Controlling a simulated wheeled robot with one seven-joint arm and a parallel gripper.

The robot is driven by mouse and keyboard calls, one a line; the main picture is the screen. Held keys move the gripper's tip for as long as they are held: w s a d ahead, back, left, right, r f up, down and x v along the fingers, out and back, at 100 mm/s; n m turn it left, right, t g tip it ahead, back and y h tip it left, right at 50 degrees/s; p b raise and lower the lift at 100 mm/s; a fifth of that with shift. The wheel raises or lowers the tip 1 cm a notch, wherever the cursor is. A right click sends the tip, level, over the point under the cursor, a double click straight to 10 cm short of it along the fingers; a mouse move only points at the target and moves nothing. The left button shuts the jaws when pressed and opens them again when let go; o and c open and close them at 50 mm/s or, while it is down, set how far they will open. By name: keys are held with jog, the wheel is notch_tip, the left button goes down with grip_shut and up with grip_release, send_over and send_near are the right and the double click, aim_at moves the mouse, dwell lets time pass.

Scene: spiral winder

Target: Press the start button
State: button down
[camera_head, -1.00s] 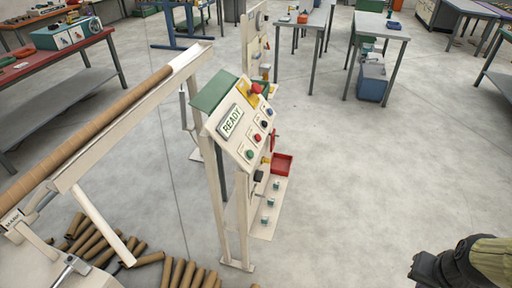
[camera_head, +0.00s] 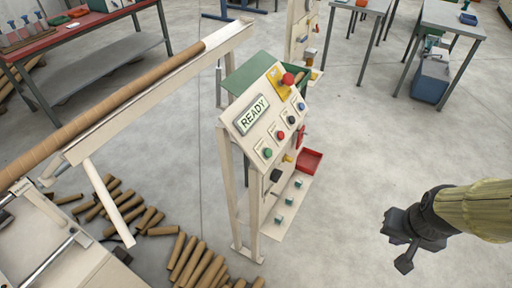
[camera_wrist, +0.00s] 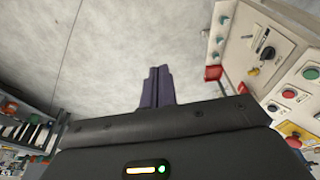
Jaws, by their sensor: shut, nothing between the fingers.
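The control panel (camera_head: 243,122) stands on a pale post frame, with a lit display reading READY. A green button (camera_head: 267,153) is at its lower edge, with red (camera_head: 281,135), black (camera_head: 292,120) and blue (camera_head: 301,106) buttons in a row above it. Their labels are too small to read. In the wrist view the green button (camera_wrist: 311,73) is at the right edge. My gripper (camera_head: 394,240) is right of the panel, well apart from it and touching nothing. In the wrist view its fingers (camera_wrist: 157,86) are together and empty.
A red mushroom button (camera_head: 288,79) sits on a yellow plate atop the panel. Below are a black knob (camera_head: 276,175), a red tray (camera_head: 310,161) and several teal fittings. A long cardboard tube (camera_head: 120,98) lies left; several tubes litter the floor. Floor between gripper and panel is clear.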

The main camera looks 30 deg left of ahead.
jog(key=shift+w+a, duration=0.15)
jog(key=shift+w, duration=0.3)
jog(key=shift+s, duration=0.1)
jog(key=w+a+f+n+t+y+p, duration=0.2)
jog(key=w+a+n+t+p, duration=0.2)
jog(key=w+a, duration=0.8)
jog(key=w+a+n+t+y+p, duration=0.1)
jog(key=w+a+t+y+p, duration=0.1)
jog(key=a, duration=0.6)
jog(key=w+a+f+n+t+y+p, duration=0.1)
jog(key=w+a+y, duration=0.3)
jog(key=a, duration=0.5)
jog(key=shift+a+t+y+p, duration=0.2)
jog(key=shift+t+y+p, duration=0.15)
jog(key=shift+t, duration=0.35)
jog(key=shift+w+f, duration=0.1)
